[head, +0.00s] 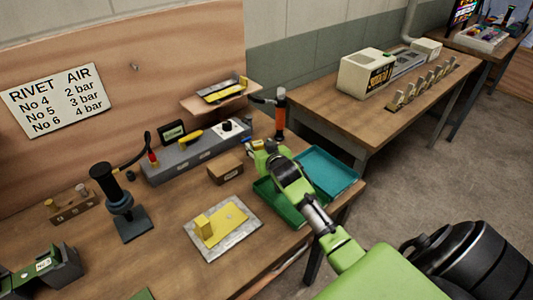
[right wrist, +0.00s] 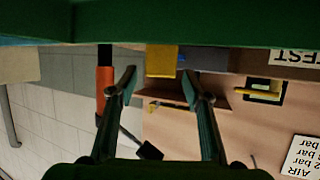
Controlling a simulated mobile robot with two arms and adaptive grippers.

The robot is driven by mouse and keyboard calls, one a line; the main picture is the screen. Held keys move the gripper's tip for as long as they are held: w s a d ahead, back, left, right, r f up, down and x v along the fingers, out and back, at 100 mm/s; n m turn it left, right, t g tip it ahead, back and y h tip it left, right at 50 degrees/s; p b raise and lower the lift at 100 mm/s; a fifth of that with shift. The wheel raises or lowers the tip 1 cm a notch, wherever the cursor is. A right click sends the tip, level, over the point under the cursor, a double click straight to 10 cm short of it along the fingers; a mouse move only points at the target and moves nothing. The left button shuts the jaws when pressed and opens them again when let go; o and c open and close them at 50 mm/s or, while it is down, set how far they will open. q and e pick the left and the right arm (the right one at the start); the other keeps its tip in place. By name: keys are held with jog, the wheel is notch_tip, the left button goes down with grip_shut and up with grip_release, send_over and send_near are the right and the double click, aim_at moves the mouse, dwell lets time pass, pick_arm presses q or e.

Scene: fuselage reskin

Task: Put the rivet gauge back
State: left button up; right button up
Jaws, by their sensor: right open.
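No part is marked as the rivet gauge, and I cannot tell for sure which yellow item it is. A yellow and black item (head: 224,90) lies on the small wall shelf (head: 190,103). My right gripper (head: 258,147) is above the green tray (head: 287,213), near the grey console. In the right wrist view, which is upside down, its fingers (right wrist: 160,80) are apart, with a yellow piece (right wrist: 161,60) visible between them; contact cannot be told. My left gripper is out of view.
A grey console (head: 190,155), a brown box (head: 225,168), an orange upright tool (head: 280,112) and a teal tray (head: 328,170) surround the right gripper. A black stand (head: 125,210) is further left. A second table (head: 350,110) stands at the back right.

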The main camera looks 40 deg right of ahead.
jog(key=v, duration=0.9)
jog(key=shift+b, duration=0.4)
